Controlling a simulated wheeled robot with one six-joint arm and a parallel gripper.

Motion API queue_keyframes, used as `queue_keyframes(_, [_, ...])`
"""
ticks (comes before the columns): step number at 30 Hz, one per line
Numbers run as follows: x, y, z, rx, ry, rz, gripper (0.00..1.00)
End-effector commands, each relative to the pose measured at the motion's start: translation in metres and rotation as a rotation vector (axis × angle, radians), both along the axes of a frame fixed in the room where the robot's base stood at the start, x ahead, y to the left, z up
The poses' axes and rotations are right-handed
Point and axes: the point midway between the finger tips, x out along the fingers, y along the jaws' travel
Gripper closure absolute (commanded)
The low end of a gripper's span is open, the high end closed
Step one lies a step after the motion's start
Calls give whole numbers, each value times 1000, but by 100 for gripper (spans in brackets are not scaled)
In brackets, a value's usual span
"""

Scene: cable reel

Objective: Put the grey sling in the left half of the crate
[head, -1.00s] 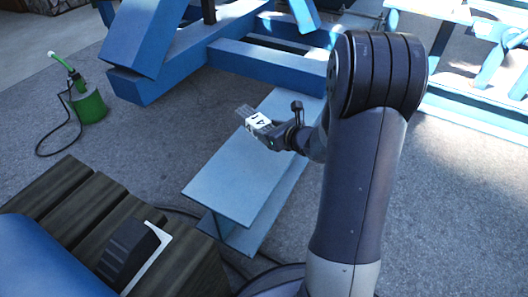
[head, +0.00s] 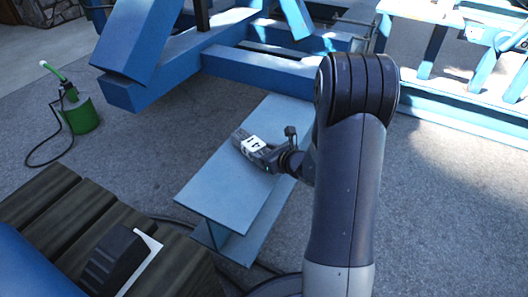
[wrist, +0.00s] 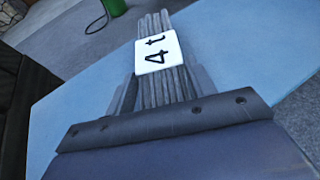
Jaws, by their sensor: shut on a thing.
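My gripper (head: 264,153) is shut on the grey sling (head: 241,136), a bundle of ribbed grey strands with a white tag. In the wrist view the grey sling (wrist: 163,88) stands out from between the fingers, and its tag reads "4 t". In the head view the gripper and sling appear over the top of a pale blue steel beam; I cannot tell how far above it. I cannot make out a crate in either view.
The pale blue beam (head: 205,195) lies on the grey floor. A large blue steel frame (head: 250,65) stands behind it. Wooden slats (head: 120,225) with a black block (head: 112,262) are at lower left. A green canister (head: 82,115) with a black hose stands at the left.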

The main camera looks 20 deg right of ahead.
Motion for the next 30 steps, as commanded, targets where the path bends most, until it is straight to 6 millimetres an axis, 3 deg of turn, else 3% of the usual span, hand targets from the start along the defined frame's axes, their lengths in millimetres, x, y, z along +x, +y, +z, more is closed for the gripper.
queue_keyframes(9, [0, 0, -1, 0, 0, 0, 26])
queue_keyframes(19, [0, 0, 4, 0, 0, 0, 26])
queue_keyframes(30, [-65, -29, 34, 0, 1, -5, 26])
